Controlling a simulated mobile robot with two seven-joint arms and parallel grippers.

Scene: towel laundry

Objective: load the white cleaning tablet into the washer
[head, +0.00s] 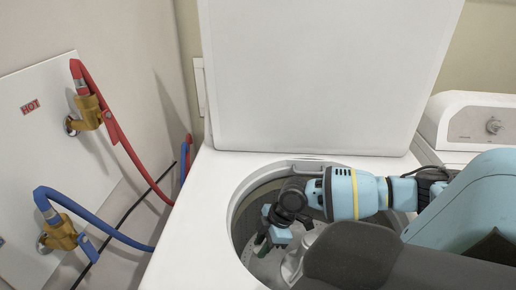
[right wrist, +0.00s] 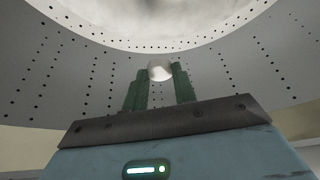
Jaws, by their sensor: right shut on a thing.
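The washer (head: 188,232) is white and top-loading, with its lid (head: 325,75) raised. My right arm reaches through the round opening, and my right gripper (head: 262,246) is inside the drum (head: 245,210). In the right wrist view my right gripper (right wrist: 159,85) has its green fingers shut on the small round white tablet (right wrist: 159,70), which shows at the fingertips. The perforated drum wall (right wrist: 60,75) surrounds it there. The tablet cannot be made out in the head view. My left gripper is in neither view.
Red hose (head: 133,155) and blue hose (head: 95,220) run from brass valves on the left wall panel. A second white appliance (head: 465,122) with a knob stands at the right. The agitator (head: 292,264) rises in the drum beside my gripper, and the opening's rim is close around my arm.

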